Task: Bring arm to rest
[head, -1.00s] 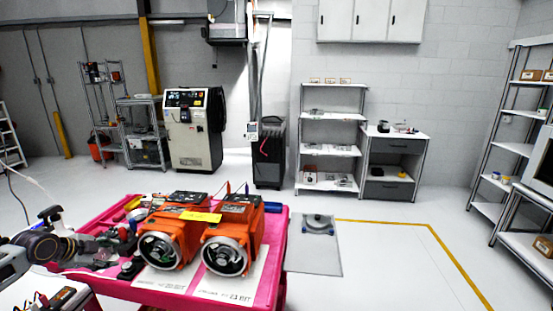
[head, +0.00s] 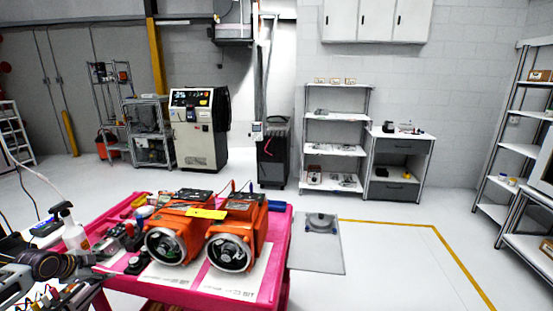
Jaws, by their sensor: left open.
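My left arm comes in at the lower left edge, and its dark gripper (head: 92,272) is open beside the left edge of the pink cart (head: 274,280). I see nothing between its fingers, though they show small and dark. Two orange servo units (head: 178,222) with silver round faces stand side by side on the cart, apart from the gripper. My right gripper is not in view.
A spray bottle (head: 73,232) stands left of the cart, close behind my left arm. Small dark parts (head: 132,264) lie on the cart's left side. A grey plate (head: 318,250) sits off the cart's right side. Open floor (head: 390,265) lies to the right.

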